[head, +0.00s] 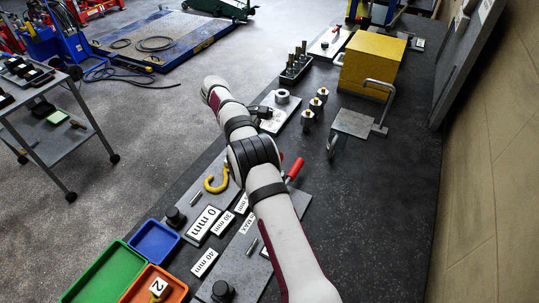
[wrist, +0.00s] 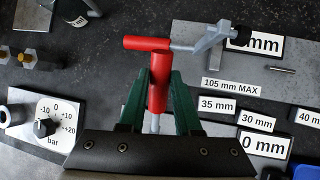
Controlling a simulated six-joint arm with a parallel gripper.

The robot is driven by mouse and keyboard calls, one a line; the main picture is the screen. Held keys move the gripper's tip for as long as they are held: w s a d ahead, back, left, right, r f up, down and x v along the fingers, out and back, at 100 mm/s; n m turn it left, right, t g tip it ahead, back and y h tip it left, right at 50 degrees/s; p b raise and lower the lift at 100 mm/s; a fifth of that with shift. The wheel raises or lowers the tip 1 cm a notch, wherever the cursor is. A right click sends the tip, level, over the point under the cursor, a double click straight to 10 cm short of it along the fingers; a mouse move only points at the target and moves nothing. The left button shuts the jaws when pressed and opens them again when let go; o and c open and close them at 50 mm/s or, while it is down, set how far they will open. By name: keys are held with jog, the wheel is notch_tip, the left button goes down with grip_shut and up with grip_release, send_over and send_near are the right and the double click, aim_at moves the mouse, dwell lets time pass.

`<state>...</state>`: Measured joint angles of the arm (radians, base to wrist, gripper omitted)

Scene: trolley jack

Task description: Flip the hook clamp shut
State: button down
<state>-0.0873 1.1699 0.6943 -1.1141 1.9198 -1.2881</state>
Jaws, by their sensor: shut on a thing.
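The hook clamp shows in the wrist view as a red lever grip (wrist: 147,43) lying crosswise, with a grey metal arm (wrist: 205,42) running right to a dark tip. A second red handle (wrist: 158,92) stands upright in the picture just below the red grip. My gripper (wrist: 159,78) has its green fingers shut on this handle, one on each side. In the head view a red handle (head: 295,168) shows beside my arm. My arm hides the gripper and most of the clamp there. The latch end of the clamp is not clear.
A plate with a bar dial (wrist: 45,124) and brass-topped fittings (wrist: 30,60) lie left in the wrist view. Label plates (wrist: 217,105) lie to the right. The bench's right side is bare.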

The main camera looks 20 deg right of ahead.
jog(key=shift+a, duration=0.1)
dwell(0.4)
jog(key=c, duration=0.6)
grip_release()
notch_tip(320, 180, up, 4)
jog(key=shift+w+r, duration=0.1)
jog(key=s+d+r, duration=0.7)
jog(key=d, duration=0.2)
jog(key=shift+s+d, duration=0.15)
